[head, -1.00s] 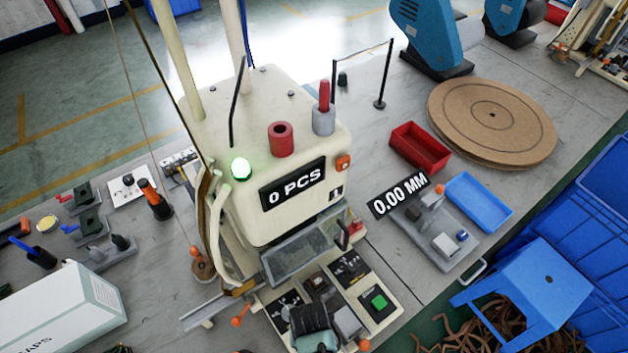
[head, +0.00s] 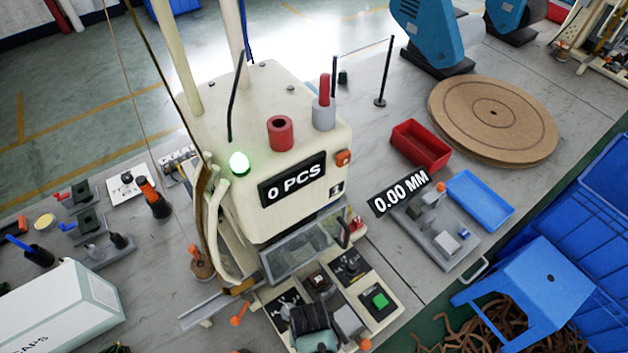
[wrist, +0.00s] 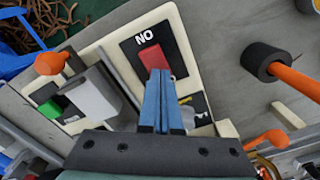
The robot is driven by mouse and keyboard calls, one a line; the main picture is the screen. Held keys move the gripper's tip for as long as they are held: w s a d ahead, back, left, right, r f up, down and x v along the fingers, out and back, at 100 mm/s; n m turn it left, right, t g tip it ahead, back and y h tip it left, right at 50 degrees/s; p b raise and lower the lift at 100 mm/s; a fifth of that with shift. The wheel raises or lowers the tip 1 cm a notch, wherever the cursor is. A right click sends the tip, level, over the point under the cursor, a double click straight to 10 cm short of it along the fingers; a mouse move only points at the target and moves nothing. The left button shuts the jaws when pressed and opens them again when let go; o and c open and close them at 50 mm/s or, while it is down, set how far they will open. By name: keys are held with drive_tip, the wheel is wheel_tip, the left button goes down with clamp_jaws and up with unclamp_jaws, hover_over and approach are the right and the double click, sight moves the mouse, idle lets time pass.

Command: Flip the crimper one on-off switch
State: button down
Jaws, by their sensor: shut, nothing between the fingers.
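Crimper one (head: 300,120) is the cream machine with a "0 PCS" display and a lit green lamp (head: 239,163). The wrist view shows a red rocker switch (wrist: 150,60) on a black plate, with lettering that reads "NO" in this picture. My gripper (wrist: 157,76) is shut and empty. Its two blue fingers lie together, with their tips at the near end of the red switch and covering part of it. I cannot tell whether they press on it. In the head view, my gripper's dark body hides the switch.
A green button (head: 380,300) and a grey block (head: 348,321) stand beside my gripper on the controls. Orange-knobbed levers (wrist: 290,75) lie to the right in the wrist view. A red bin (head: 420,146) and a blue tray (head: 480,200) are on the bench to the right.

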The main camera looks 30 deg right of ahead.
drive_tip(key=shift+s, duration=0.1)
wheel_tip(320, 180, up, 7)
drive_tip(key=p, duration=0.7)
idle(0.5)
